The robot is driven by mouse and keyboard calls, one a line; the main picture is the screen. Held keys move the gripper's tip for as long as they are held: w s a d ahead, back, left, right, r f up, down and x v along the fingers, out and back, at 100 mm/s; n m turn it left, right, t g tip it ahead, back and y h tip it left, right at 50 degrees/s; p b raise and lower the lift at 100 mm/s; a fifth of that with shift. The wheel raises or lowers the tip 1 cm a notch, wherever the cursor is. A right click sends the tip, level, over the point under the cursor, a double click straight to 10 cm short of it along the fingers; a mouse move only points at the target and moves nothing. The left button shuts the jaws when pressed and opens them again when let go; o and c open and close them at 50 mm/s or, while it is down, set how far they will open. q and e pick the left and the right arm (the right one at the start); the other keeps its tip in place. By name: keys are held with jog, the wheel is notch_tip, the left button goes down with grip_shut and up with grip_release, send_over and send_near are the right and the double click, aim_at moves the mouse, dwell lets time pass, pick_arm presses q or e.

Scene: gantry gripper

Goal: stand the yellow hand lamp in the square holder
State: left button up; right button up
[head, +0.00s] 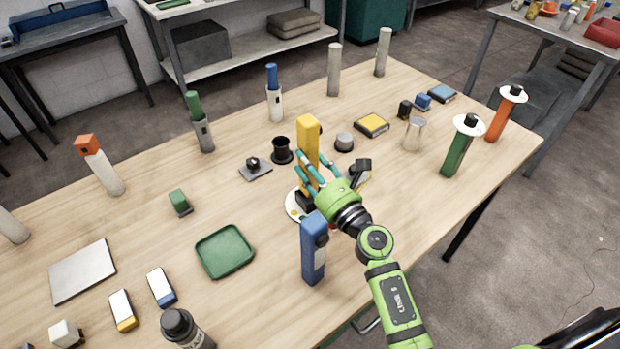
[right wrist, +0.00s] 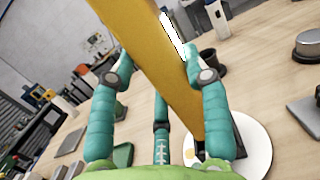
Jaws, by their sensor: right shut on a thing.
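The yellow hand lamp (head: 308,138) stands roughly upright near the middle of the table, and it fills the middle of the right wrist view (right wrist: 165,70). My right gripper (head: 317,173) is shut on it, with teal fingers around its body. A dark block (head: 304,201) shows under the lamp on a round white plate (head: 291,206), which also shows in the right wrist view (right wrist: 256,148). I cannot tell whether this block is the square holder or whether the lamp is seated in it. My left gripper is not in view.
A blue hand lamp (head: 313,255) stands close in front of my right gripper. A black cup (head: 281,150) and a grey round pot (head: 344,141) stand behind it. A green tray (head: 224,251) lies to the left. Green (head: 460,148) and orange (head: 505,115) lamps stand at the right.

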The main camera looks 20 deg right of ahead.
aim_at(311, 178)
notch_tip(311, 178, down, 3)
jog(key=shift+f+b, duration=0.1)
jog(key=shift+b, duration=0.65)
jog(key=shift+f, duration=0.3)
jog(key=o, duration=1.3)
jog(key=shift+f, duration=0.1)
jog(key=b+v, duration=0.3)
jog(key=v, duration=0.9)
jog(key=shift+b, duration=0.4)
